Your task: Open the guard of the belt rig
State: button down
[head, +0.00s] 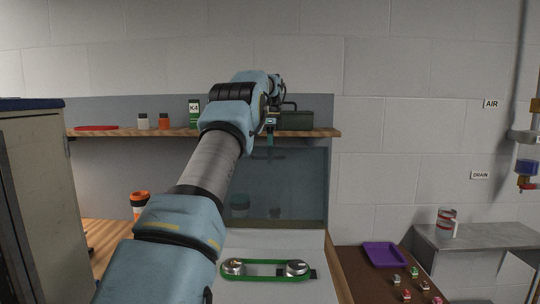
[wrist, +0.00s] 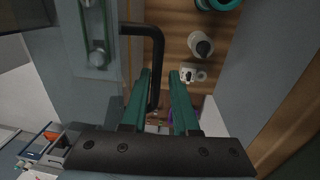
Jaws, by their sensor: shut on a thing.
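The belt rig's green belt (head: 265,279) runs around two metal pulleys on a pale base, low in the head view. The guard (head: 300,185), a see-through bluish panel, stands about upright behind the belt. In the wrist view the belt (wrist: 97,35) shows at top left. The black bent handle (wrist: 157,45) runs down between the teal fingers of my gripper (wrist: 159,75), which is shut on it. In the head view my gripper (head: 270,142) is at the top edge of the guard, partly hidden by my arm.
A grey cabinet (head: 30,200) stands at left. At right are a purple tray (head: 384,255), several small parts and a metal bench (head: 480,237) with a can (head: 446,222).

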jog(key=shift+w+f, duration=0.25)
jog(key=shift+w, duration=0.05)
jog(key=c, duration=1)
grip_release()
jog(key=shift+w+f, duration=0.1)
jog(key=shift+w, duration=0.05)
jog(key=shift+c, duration=0.2)
jog(key=shift+o, duration=0.8)
jog(key=shift+w+f, duration=0.15)
jog(key=shift+r, duration=0.25)
jog(key=shift+s, duration=0.2)
